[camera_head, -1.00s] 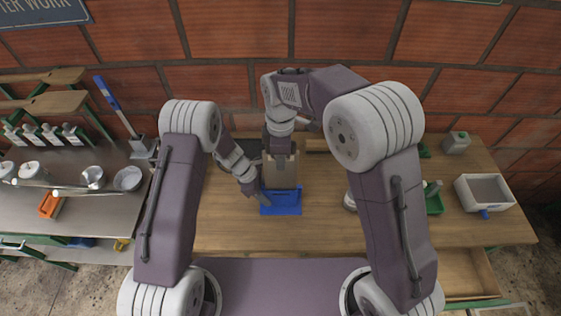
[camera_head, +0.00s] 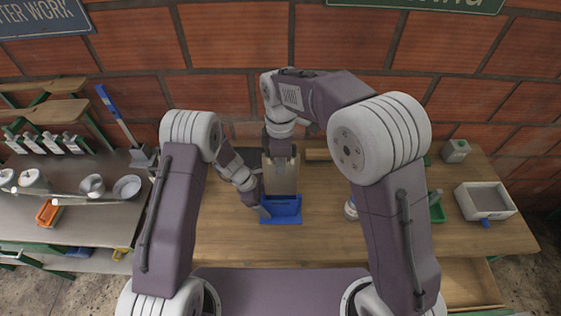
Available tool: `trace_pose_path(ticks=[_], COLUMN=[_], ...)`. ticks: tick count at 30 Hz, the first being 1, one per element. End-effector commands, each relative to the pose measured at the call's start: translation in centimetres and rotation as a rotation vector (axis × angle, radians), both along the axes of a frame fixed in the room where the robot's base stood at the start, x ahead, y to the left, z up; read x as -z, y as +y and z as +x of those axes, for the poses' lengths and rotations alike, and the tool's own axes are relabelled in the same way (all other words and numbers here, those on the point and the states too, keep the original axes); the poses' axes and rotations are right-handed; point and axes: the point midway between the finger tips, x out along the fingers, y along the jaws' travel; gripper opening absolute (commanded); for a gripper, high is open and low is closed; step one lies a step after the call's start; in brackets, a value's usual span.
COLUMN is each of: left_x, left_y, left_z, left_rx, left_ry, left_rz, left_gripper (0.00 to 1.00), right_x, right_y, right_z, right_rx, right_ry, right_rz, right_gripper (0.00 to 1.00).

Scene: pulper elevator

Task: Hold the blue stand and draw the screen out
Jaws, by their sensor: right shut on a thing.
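The blue stand (camera_head: 282,211) is on the wooden bench in front of me, near the middle of the view. A tan, flat screen (camera_head: 283,181) stands upright at it, its lower end at or behind the stand's front. My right gripper (camera_head: 280,157) comes down from above and is shut on the top of the screen, hiding part of its upper edge. My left gripper (camera_head: 263,212) is low at the left side of the stand, at its edge. Its fingers are too small to tell whether they are shut on it.
A grey-white box (camera_head: 486,201) and a green tray (camera_head: 436,212) are on the bench to the right. A metal side table (camera_head: 75,195) with bowls is at the left. A brick wall (camera_head: 240,100) closes off the back. The bench front is clear.

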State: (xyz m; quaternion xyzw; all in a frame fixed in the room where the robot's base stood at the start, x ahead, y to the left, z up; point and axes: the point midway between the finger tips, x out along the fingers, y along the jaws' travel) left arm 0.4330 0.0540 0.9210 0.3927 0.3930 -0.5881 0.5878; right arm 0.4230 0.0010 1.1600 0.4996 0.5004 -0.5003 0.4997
Motion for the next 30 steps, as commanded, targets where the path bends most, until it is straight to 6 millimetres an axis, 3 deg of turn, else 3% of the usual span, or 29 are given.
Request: trace_pose_path(ticks=[5, 15, 19, 30], left_x=[-0.6, -7.9, -10.0, -11.1], left_y=[0.2, 3.3, 4.1, 4.6], left_z=[0.1, 0.2, 0.1, 0.0], left_rx=[-0.001, -0.002, -0.001, 0.0], left_ry=[-0.002, -0.006, -0.004, 0.001], left_rz=[-0.001, -0.001, -0.001, 0.0], left_gripper=[0.74, 0.74, 0.74, 0.74], right_x=[0.0, 0.0, 0.0, 0.0], right_y=[0.0, 0.0, 0.0, 0.0], right_z=[0.0, 0.0, 0.0, 0.0], right_rx=[0.0, 0.0, 0.0, 0.0], right_ry=[-0.001, -0.001, -0.001, -0.001], right_rz=[0.001, 0.001, 0.001, 0.001], right_gripper=[0.0, 0.0, 0.0, 0.0])
